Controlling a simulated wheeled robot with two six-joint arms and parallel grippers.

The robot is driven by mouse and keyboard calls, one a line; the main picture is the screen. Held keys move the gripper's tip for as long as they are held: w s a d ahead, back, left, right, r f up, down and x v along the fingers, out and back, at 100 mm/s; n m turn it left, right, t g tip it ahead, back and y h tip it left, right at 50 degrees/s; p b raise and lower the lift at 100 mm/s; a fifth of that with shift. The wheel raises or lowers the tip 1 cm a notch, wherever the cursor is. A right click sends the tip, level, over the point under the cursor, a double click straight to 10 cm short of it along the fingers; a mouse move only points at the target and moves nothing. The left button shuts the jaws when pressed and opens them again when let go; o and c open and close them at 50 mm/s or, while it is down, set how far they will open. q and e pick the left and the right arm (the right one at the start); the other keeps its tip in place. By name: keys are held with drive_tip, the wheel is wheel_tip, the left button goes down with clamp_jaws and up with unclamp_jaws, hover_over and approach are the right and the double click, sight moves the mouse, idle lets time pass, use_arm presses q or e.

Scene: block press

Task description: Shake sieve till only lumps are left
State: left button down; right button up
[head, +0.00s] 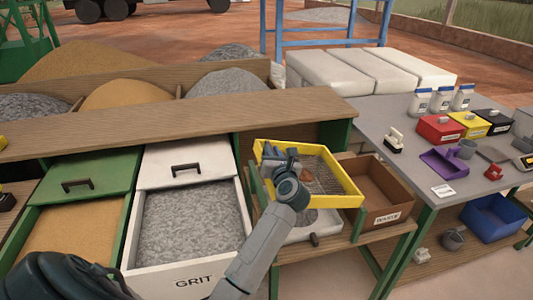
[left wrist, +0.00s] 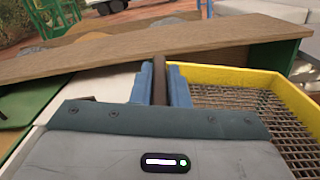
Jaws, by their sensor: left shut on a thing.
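A yellow-framed sieve (head: 350,190) with a wire mesh is over a pale tray (head: 300,236) that holds some grey material. My left gripper (head: 291,160) is at the sieve's left side. In the left wrist view its blue-grey jaws (left wrist: 161,85) are shut on a dark brown handle (left wrist: 159,70) beside the yellow frame (left wrist: 235,75). The mesh (left wrist: 290,125) looks bare in the part that shows there. My arm hides part of the sieve, and I cannot tell if lumps lie on the rest. My right gripper is not in view.
A brown box (head: 389,217) with a label stands right of the sieve. An open GRIT drawer (head: 196,276) of grey grit is on the left, beside a green sand drawer (head: 83,165). A wooden shelf board (head: 180,118) runs behind. A grey table (head: 400,150) with jars and boxes stands right.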

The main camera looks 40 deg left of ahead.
use_arm(q)
drive_tip(key=r, duration=0.1)
drive_tip(key=w+d+r+m+p, duration=0.1)
drive_tip(key=shift+w+r, duration=0.15)
drive_tip(key=shift+r, duration=0.15)
